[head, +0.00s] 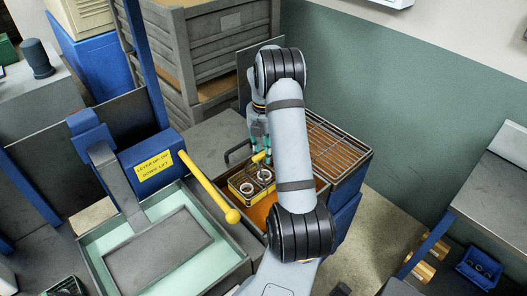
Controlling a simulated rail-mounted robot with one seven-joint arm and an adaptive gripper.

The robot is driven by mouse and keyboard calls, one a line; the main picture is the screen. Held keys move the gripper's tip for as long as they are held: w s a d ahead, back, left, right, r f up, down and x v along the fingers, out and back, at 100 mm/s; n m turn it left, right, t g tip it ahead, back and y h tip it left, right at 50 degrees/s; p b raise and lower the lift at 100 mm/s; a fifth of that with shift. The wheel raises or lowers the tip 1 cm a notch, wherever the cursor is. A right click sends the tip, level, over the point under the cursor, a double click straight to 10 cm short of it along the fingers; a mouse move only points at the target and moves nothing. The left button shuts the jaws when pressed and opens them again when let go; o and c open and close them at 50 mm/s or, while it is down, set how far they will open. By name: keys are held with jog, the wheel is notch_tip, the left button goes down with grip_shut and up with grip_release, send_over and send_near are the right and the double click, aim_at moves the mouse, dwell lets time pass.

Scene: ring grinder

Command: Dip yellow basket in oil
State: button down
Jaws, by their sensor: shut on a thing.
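The yellow basket (239,189) holds a few metal rings and is partly hidden behind my arm. It is at the oil bath (261,213), whose orange-brown liquid shows in front of the basket. I cannot tell how deep the basket sits in it. My gripper (261,155) is above the basket, shut on its yellow handle (258,157). The fingers are small in this view and partly covered by my own arm.
A wire drain rack (340,150) lies right of the bath. A yellow lever (205,184) with a round knob reaches close to the bath's left side. A pale green tank (168,240) with a grey plate stands at the left. Stacked grey crates (215,50) stand behind.

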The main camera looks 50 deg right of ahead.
jog(key=shift+f+b, duration=3.85)
jog(key=shift+f, duration=1.7)
dwell(1.2)
